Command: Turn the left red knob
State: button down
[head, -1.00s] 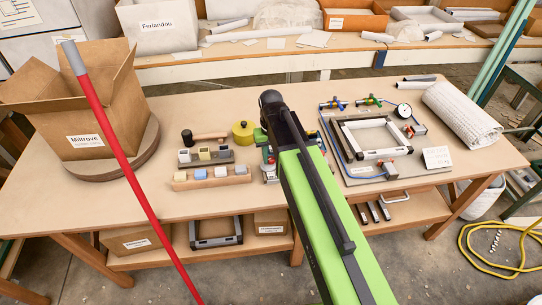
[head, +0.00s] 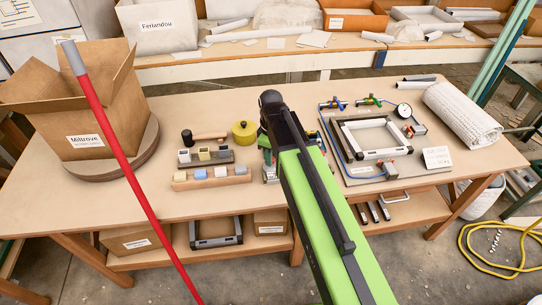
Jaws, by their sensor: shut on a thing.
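My gripper (head: 267,141) hangs below the dark wrist at the far end of my green arm, over the middle of the table. Only a small dark part of it shows, and my arm covers its fingertips. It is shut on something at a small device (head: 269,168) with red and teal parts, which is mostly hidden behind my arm. I take this to be the left red knob, but its outline and angle cannot be made out.
A framed fixture (head: 350,140) stands to the right. A cardboard box (head: 85,110) is far left. A red pole (head: 125,165) crosses in front.

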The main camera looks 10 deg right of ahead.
jog(key=shift+n, duration=1)
jog(key=c, duration=1.1)
grip_release()
notch_tip(320, 180, up, 17)
jog(key=p, duration=1.7)
jog(key=shift+r, duration=0.15)
jog(key=shift+d, duration=0.1)
